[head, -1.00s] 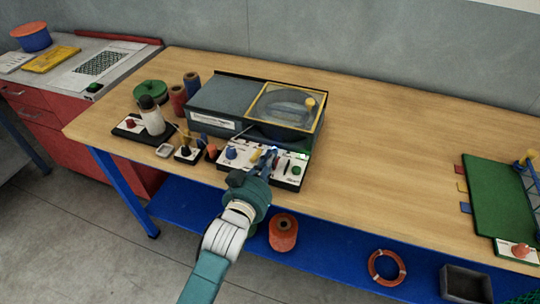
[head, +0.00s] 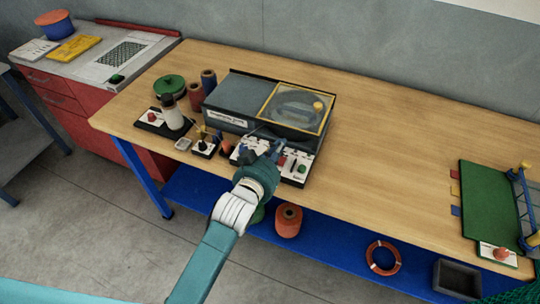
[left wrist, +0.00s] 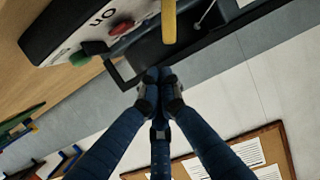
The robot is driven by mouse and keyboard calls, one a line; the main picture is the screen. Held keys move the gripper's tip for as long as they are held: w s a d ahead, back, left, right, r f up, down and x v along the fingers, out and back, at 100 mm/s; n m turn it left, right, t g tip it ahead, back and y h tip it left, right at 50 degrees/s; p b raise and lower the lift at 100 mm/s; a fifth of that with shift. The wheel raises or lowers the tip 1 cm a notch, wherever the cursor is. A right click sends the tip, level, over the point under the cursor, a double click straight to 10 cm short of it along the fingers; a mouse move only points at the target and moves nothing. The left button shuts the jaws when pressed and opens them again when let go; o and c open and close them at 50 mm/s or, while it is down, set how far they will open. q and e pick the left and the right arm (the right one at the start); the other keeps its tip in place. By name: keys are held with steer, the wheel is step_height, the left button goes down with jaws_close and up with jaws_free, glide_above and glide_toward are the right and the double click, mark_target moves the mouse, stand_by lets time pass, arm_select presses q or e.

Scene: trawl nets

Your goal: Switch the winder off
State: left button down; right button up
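The winder (head: 232,94) is a dark grey box with a yellow-framed clear lid (head: 318,129) on the workbench. A white control panel (head: 296,178) lies along its front, with a red control (head: 282,160) and a green button (head: 301,169). My left gripper (head: 274,152) is over the panel, hiding its left and middle part. In the left wrist view its dark fingertips (left wrist: 158,78) are together with nothing seen between them. That view shows the panel's "ON" lettering, a red control (left wrist: 122,27), a green button (left wrist: 80,58) and a yellow bar (left wrist: 168,22) beyond the fingertips. My right gripper is not seen.
Spools (head: 209,80), a green reel (head: 170,87) and small items stand left of the winder. An orange spool (head: 288,220) and a ring (head: 383,257) lie on the blue lower shelf. A green board (head: 488,205) is at right. The bench between is clear.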

arm_select(q)
steer(key=b+v, duration=0.1)
steer(key=v, duration=0.7)
steer(key=shift+s+r, duration=0.15)
steer(key=shift+r, duration=0.1)
